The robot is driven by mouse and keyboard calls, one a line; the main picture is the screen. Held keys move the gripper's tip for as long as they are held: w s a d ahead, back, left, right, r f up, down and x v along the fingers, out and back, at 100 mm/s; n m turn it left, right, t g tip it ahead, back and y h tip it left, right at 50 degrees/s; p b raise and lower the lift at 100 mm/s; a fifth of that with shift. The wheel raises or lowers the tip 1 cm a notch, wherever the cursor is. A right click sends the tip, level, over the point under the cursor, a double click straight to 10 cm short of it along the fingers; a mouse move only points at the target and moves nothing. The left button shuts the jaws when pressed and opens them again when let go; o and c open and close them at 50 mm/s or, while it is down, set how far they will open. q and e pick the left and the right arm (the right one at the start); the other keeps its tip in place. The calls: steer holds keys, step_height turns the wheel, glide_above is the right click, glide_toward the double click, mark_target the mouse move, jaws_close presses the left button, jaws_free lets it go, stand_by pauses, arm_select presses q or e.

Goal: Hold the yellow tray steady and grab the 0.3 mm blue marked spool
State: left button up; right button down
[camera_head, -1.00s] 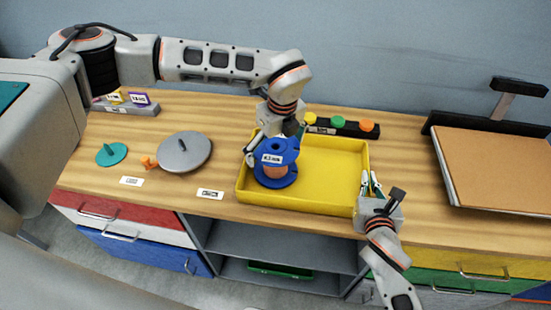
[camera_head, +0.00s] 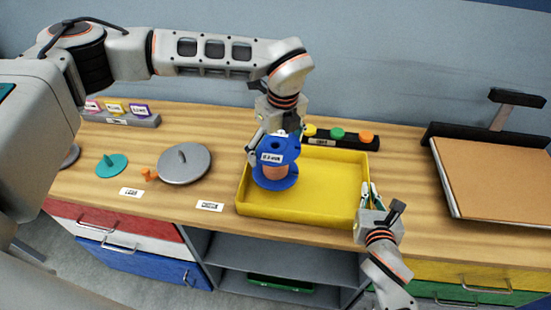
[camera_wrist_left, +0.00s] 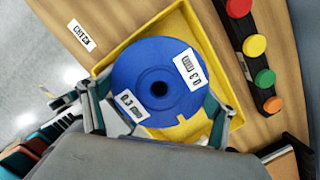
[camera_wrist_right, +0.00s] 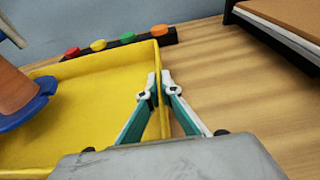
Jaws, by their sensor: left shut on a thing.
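The blue spool (camera_head: 278,150) has copper-coloured winding and white labels that seem to read 0.3 mm. My left gripper (camera_head: 275,138) is shut on its upper flange from above. It holds the spool upright over the left part of the yellow tray (camera_head: 310,226), seemingly a little above the tray floor. In the left wrist view the spool top (camera_wrist_left: 160,90) lies between the fingers. My right gripper (camera_head: 367,192) is shut on the tray's right wall, one finger on each side, as the right wrist view shows (camera_wrist_right: 159,82).
A black rack with coloured knobs (camera_head: 345,142) stands behind the tray. A grey disc (camera_head: 184,164), a teal disc (camera_head: 112,166) and an orange piece (camera_head: 149,174) lie to the left. A brown board in a black holder (camera_head: 495,178) is at the right. Open shelves are below.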

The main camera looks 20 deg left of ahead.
arm_select(q)
step_height(320, 180, up, 5)
steer(key=shift+r, duration=0.15)
arm_select(e)
steer(key=c, duration=2.2)
jaws_free()
steer(key=shift+s, duration=0.15)
steer(key=v, duration=1.1)
steer(key=shift+s+r, duration=0.15)
steer(key=shift+s, duration=0.15)
steer(key=shift+s, duration=0.1)
